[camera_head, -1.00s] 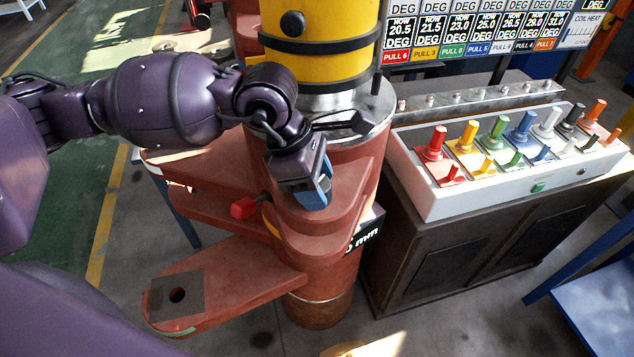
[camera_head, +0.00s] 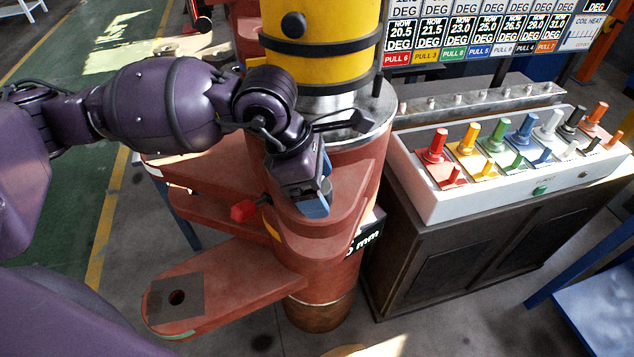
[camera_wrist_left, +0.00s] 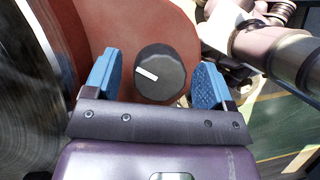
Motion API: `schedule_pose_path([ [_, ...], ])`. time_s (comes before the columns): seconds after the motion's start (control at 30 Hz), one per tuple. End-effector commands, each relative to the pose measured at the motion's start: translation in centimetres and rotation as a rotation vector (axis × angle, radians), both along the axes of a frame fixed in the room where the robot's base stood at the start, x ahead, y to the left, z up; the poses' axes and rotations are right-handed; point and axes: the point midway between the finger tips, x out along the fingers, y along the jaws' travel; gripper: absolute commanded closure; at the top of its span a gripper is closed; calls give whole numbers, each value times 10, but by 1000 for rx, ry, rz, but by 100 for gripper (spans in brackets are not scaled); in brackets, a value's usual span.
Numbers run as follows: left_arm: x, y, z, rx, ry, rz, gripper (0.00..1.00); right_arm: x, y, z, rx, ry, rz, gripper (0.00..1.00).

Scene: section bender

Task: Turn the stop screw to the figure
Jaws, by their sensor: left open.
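The stop screw's knob is a dark round knob (camera_wrist_left: 161,76) with a white pointer mark, seen in the left wrist view on a red-brown surface. The mark points to the left and slightly up. My left gripper (camera_wrist_left: 157,82) is open, with one blue finger on each side of the knob and a gap on both sides. In the head view my left gripper (camera_head: 318,200) points down over the red bender arm, and the knob is largely hidden behind it. A black display (camera_head: 368,236) ending in "mm" is partly covered by the bender body. My right gripper is out of view.
The yellow cylinder (camera_head: 322,40) stands behind my gripper. A red block (camera_head: 243,211) sticks out at left. A white panel with coloured levers (camera_head: 430,185) stands on a dark cabinet at right. A lower red arm with a hole (camera_head: 215,285) reaches left.

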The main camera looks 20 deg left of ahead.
Motion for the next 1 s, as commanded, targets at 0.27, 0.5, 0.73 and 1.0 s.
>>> schedule_pose_path([
  [0.27,-2,11,26,2,-4,1,23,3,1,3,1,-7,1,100],
  [0.5,-6,27,67,2,-5,1,23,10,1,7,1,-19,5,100],
  [0.73,-9,37,93,1,-3,1,23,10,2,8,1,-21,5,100],
  [1.0,-11,40,100,0,-1,0,23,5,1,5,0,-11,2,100],
])
